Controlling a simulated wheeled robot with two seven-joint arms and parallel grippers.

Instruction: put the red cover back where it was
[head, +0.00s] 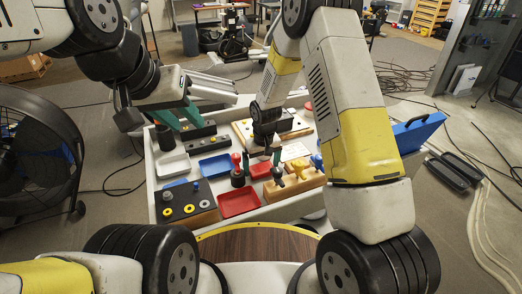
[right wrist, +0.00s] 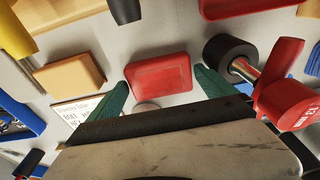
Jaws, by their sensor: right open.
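A red rectangular piece (right wrist: 159,75), which looks like the red cover, lies flat on the light table. It shows in the head view (head: 260,169) just below my right gripper (head: 262,157). In the right wrist view, the green fingers of this gripper (right wrist: 160,86) stand apart on either side of the red piece's near end. The gripper is open and holds nothing; I cannot tell whether the fingers touch the piece. My left gripper (head: 179,117) is over the table's back left, with its green fingers apart and nothing visible between them.
A black cylinder (head: 237,178) with a red-handled tool (right wrist: 289,97) stands close beside the red piece. A red tray (head: 238,202) lies nearer me. A wooden block with yellow parts (head: 293,181) is to the right. Blue and white trays and a black-topped block (head: 185,201) are left.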

